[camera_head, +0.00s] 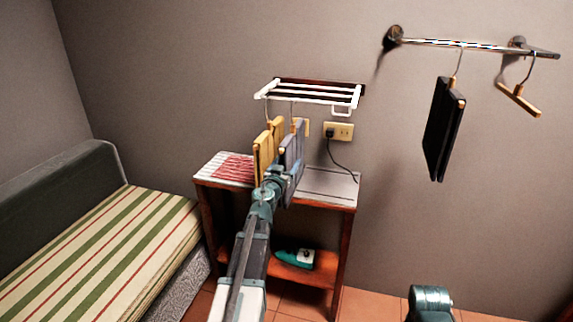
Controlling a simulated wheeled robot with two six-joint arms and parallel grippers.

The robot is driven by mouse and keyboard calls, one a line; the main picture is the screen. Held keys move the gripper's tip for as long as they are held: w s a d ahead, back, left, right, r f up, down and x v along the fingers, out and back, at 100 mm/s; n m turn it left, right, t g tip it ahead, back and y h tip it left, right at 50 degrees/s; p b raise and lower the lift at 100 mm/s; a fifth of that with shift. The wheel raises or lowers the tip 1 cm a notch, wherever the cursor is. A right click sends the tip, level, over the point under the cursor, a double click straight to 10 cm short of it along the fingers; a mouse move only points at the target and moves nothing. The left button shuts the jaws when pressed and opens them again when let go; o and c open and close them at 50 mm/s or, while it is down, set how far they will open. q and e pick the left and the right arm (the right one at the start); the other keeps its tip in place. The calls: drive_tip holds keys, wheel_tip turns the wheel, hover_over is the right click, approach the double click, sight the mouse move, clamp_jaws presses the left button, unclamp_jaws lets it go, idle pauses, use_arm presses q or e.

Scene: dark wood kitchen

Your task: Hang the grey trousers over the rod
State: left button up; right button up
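The grey trousers (292,150) hang folded from a hanger below the white wall rack, beside yellow trousers (264,150). My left gripper (278,178) is at the lower part of the grey trousers and overlaps them in the picture. Its fingers are too small and covered to tell whether they are closed on the cloth. A shiny metal rod (470,46) is fixed to the wall at the upper right. Black trousers (444,130) hang from it on a hanger, and an empty wooden hanger (518,99) hangs farther right. My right gripper is outside the view.
The white rack (310,93) juts from the wall above a small wooden table (325,184). A socket (340,131) with a plug and cord is beside it. A teal iron (294,259) lies on the lower shelf. A striped bed (95,250) fills the left.

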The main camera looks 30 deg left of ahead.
use_arm(q)
drive_tip(key=v, duration=1.3)
drive_tip(key=shift+s+d, duration=0.15)
drive_tip(key=shift+s, duration=0.2)
drive_tip(key=s+d+f+n+g+y+p, duration=0.1)
drive_tip(key=d+f+g+p, duration=0.2)
drive_tip(key=d+g, duration=0.35)
drive_tip(key=s+d+f+g+y+p, duration=0.1)
drive_tip(key=d+f+g+p, duration=0.25)
drive_tip(key=d, duration=0.65)
drive_tip(key=s+d+f+m+g+h+p, duration=0.1)
drive_tip(key=s+d+f+m+g+h, duration=0.1)
drive_tip(key=s+d, duration=0.6)
drive_tip(key=s+d+f+m+g+h+p, duration=0.2)
drive_tip(key=s+d+m+g, duration=0.3)
drive_tip(key=s+d, duration=0.3)
drive_tip(key=d+f, duration=0.1)
drive_tip(key=d, duration=0.3)
drive_tip(key=shift+s+d+f+g+h, duration=0.15)
drive_tip(key=shift+s+f+g+h, duration=0.05)
drive_tip(key=shift+s+g+h, duration=0.2)
